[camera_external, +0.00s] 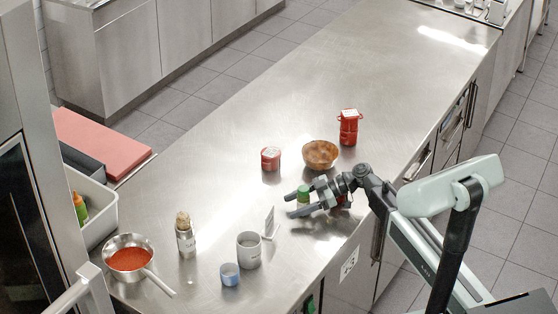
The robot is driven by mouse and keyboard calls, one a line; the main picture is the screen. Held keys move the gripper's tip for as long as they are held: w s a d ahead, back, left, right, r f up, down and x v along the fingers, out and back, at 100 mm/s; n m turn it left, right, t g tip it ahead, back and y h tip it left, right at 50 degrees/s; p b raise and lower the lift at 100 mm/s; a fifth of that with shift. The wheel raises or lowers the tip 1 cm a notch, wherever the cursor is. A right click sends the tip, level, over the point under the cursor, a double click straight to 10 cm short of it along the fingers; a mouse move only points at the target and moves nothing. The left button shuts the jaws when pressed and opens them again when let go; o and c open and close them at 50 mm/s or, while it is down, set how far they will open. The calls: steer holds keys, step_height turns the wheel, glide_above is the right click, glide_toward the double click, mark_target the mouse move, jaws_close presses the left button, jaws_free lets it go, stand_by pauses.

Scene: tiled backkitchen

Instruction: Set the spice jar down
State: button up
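A small jar with a green cap (303,190), which I take for the spice jar, stands upright between the two fingers of my gripper (292,206). One finger lies on its far side and one on its near side, and the jar seems to fill the gap. The near finger hides its lower part, so I cannot tell whether its base touches the steel counter (225,160). My arm reaches in from the right over the counter edge.
A white card stand (270,222), a mug (249,250), a blue cup (230,273), a corked bottle (185,238) and a saucepan (130,259) stand left. A red-labelled tin (270,159), wooden bowl (320,154) and red canister (348,128) stand behind. The far counter is clear.

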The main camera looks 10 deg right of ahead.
steer(key=shift+s+d+f, duration=0.25)
steer(key=shift+s+f, duration=0.1)
steer(key=shift+f, duration=0.35)
step_height(320, 180, up, 10)
steer(key=w+p, duration=0.1)
steer(key=p, duration=1)
steer(key=s+a+r+g+p, duration=0.1)
steer(key=s+a+r+p, duration=0.1)
steer(key=a, duration=0.7)
steer(key=s+a+r+n+g+p, duration=0.1)
steer(key=s+a+r+p, duration=0.2)
steer(key=a, duration=0.6)
steer(key=s+a+r+n+g+p, duration=0.1)
steer(key=s+a, duration=0.3)
steer(key=a, duration=0.5)
steer(key=shift+s+a+r+h+p, duration=0.15)
steer(key=shift+a+r+h+p, duration=0.2)
steer(key=shift+r+p, duration=0.4)
steer(key=shift+d, duration=0.1)
